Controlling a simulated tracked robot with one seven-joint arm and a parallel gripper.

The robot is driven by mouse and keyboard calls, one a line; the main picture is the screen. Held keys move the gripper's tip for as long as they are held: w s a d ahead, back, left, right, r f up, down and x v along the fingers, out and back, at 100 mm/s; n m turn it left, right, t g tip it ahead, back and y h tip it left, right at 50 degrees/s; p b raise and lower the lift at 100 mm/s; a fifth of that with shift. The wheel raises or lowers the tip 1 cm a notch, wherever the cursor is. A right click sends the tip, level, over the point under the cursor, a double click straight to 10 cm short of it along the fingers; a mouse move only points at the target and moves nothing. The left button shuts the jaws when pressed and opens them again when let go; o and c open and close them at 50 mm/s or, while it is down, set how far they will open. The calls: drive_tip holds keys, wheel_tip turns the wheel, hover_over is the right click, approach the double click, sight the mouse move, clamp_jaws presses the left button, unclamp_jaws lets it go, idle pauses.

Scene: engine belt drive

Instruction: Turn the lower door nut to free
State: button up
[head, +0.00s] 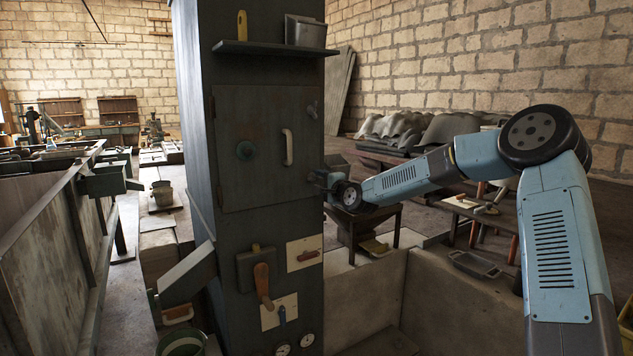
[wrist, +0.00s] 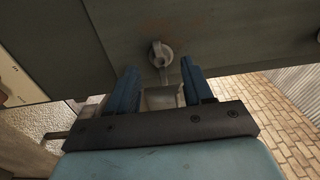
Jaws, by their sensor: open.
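The upper door nut (head: 312,111) shows at the door's right edge. The lower door nut is mostly hidden by my gripper (head: 322,181) in the head view. In the wrist view a grey nut with a round head (wrist: 160,52) and a narrow stem stands on the door face. My gripper (wrist: 160,78) is open, with one blue finger to each side of the nut's line. The nut's head is just beyond the fingertips, and I cannot tell whether they touch it.
A shelf (head: 275,49) juts out above the door. A red-brown lever (head: 263,285) and light switch plates (head: 304,253) sit below it. A low pale wall (head: 365,295) and a small dark table (head: 362,222) stand right of the cabinet.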

sight(314, 178)
drive_tip(key=shift+x, duration=1.45)
drive_tip(key=shift+c, duration=0.4)
drive_tip(key=shift+f, duration=0.1)
clamp_jaws()
